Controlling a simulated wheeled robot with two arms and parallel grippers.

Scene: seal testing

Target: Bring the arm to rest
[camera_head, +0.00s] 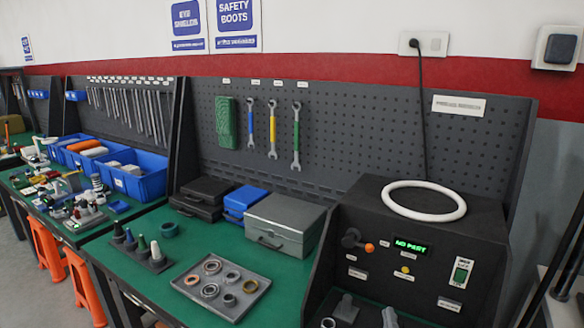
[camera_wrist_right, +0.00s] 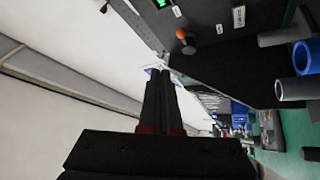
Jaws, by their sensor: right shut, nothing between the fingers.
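My right gripper (camera_wrist_right: 162,72) shows in the right wrist view, with its two dark fingers together and nothing between them. The fingers point toward the top of that view, in front of pale wall. They look clear of the tester. The black tester (camera_head: 420,240) stands at the right of the bench in the head view, with a green display reading "NO PART" (camera_head: 410,246). Its panel also shows at the top of the wrist view (camera_wrist_right: 210,28). I cannot make out my right gripper clearly in the head view. My left gripper is in neither view.
A white ring (camera_head: 424,201) lies on the tester's top. A grey tray (camera_head: 222,287) with several rings, a cone stand (camera_head: 145,258) and a grey case (camera_head: 285,224) stand on the green bench. A blue ring-shaped part (camera_wrist_right: 305,57) shows in the wrist view.

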